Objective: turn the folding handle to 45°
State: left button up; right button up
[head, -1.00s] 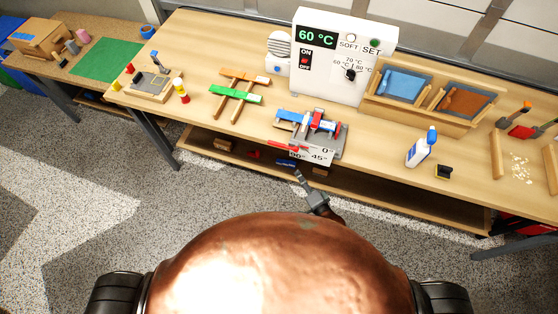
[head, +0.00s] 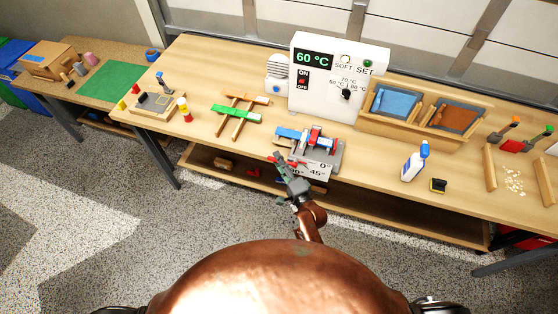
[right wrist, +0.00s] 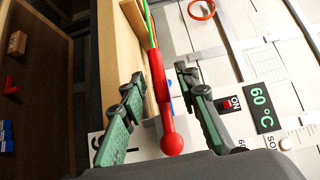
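The folding device (head: 330,158) stands at the front edge of the workbench in the head view, with red and blue parts and a white plate marked 0°, 45° and 90°. Its red handle with a round knob (right wrist: 171,142) shows large in the right wrist view. My right gripper (head: 282,161) is at the device's front left side and partly covers the handle in the head view. In the right wrist view its two fingers (right wrist: 160,74) are spread on either side of the red handle, with gaps visible. My left gripper is not in view.
A white heater box (head: 325,80) reading 60 °C stands behind the device. Green and orange bars (head: 237,113) lie to the left. A white bottle (head: 414,162) and trays (head: 378,123) are to the right. A lower shelf (head: 205,175) runs under the bench.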

jog(key=shift+w+a, duration=0.1)
jog(key=shift+w, duration=0.05)
jog(key=shift+c, duration=0.3)
grip_shut()
dwell(0.3)
